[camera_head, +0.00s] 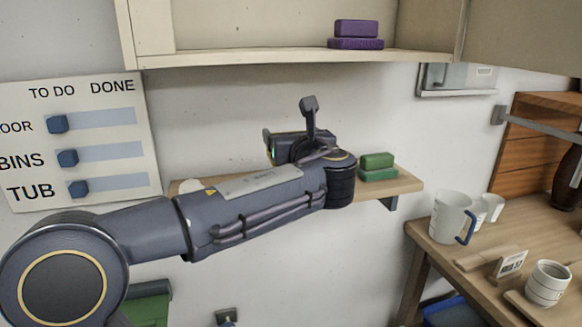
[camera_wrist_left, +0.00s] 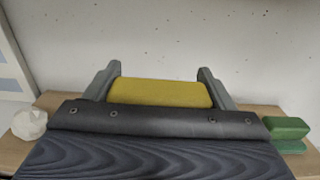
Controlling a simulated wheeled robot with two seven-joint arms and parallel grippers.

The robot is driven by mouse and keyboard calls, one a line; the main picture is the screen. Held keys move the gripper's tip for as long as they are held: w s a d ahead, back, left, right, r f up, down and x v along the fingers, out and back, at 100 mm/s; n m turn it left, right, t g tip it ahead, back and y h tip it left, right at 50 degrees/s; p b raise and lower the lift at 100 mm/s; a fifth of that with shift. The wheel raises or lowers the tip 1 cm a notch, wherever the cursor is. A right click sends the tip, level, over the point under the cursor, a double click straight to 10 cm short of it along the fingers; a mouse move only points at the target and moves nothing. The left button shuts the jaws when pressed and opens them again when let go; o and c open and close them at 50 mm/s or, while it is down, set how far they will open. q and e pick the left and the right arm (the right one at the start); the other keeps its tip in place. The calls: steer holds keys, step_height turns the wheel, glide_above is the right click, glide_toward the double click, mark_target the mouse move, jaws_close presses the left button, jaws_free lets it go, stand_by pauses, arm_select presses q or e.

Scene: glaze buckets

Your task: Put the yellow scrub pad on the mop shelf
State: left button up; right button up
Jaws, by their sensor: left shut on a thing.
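The yellow scrub pad (camera_wrist_left: 160,93) shows in the left wrist view, lying across between the two fingers of my left gripper (camera_wrist_left: 160,80), which is shut on it. The pad is over or at the lower wooden shelf (camera_head: 408,184); my gripper body hides its underside, so I cannot tell whether it touches the board. In the head view my left arm reaches across in front of this shelf and hides the pad and the fingertips. An upper cream shelf (camera_head: 230,59) is above. No label tells me which is the mop shelf. My right gripper is not in view.
Two stacked green pads (camera_head: 377,168) sit on the lower shelf, right of my gripper. A whitish lump (camera_wrist_left: 29,123) is at its left. Two purple pads (camera_head: 356,35) are stacked on the upper shelf. A wooden table (camera_head: 455,262) with a pitcher (camera_head: 449,216) and cups stands right.

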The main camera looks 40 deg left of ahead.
arm_select(q)
steer(key=w+a+f, duration=0.2)
steer(key=f, duration=0.1)
steer(key=w+a+f, duration=0.1)
steer(key=w+f, duration=0.1)
steer(key=shift+f, duration=0.2)
steer(key=f, duration=0.3)
steer(key=shift+w+a+f+b, duration=0.15)
steer(key=shift+w+a+b, duration=0.15)
steer(key=shift+b, duration=0.1)
steer(key=shift+d+f, duration=0.1)
steer(key=shift+f, duration=0.2)
steer(key=shift+f, duration=0.15)
steer(key=shift+f, duration=0.15)
steer(key=o, duration=1)
